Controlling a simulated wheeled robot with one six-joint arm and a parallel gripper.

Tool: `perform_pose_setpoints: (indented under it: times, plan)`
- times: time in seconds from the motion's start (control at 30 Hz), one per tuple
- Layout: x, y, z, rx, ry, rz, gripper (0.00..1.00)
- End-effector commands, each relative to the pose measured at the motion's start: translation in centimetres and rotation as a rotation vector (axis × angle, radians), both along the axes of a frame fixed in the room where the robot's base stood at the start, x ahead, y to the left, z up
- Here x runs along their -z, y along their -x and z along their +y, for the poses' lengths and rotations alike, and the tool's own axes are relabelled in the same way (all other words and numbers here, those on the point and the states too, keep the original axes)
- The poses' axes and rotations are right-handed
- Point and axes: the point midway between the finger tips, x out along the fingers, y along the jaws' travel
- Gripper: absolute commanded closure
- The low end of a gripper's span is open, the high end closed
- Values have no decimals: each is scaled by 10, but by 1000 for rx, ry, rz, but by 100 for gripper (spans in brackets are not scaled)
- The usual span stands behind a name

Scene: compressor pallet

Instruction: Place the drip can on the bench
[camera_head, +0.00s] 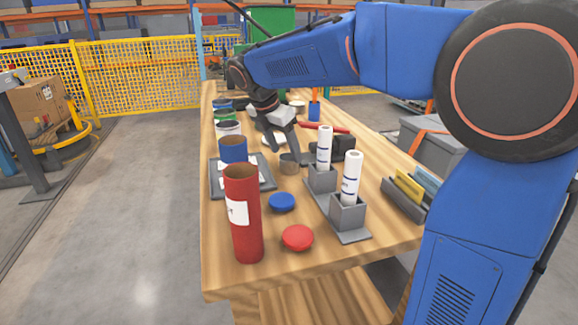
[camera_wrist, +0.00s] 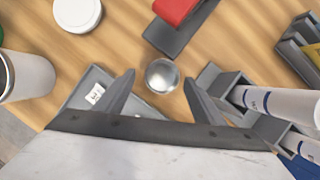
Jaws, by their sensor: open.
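The drip can, a small grey metal can (camera_head: 289,164), stands on the wooden bench (camera_head: 222,277) just right of a grey tray. In the wrist view the can (camera_wrist: 162,75) shows its round shiny top, between and slightly beyond my fingertips. My gripper (camera_head: 287,150) is open and points down over the can. In the wrist view my gripper (camera_wrist: 159,78) has a finger on each side of the can, with gaps visible on both sides. Nothing is held. The exact height of the fingertips above the bench is hard to tell.
A grey tray (camera_head: 264,187) lies left of the can. A grey holder (camera_head: 347,214) with white rolls stands at right. A red tube (camera_head: 244,215), a blue lid (camera_head: 282,202) and a red lid (camera_head: 297,237) are nearer. A red-handled tool (camera_wrist: 175,10) lies behind.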

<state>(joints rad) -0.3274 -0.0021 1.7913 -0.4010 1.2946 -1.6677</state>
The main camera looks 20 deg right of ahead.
Motion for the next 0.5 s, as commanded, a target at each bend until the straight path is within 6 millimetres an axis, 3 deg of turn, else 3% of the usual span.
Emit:
perform_pose_setpoints:
  times: [0.23, 0.5]
  plan:
    - [30, -3, -15, 1, 1, 2, 38]
    - [36, -5, -17, 0, 0, -1, 38]
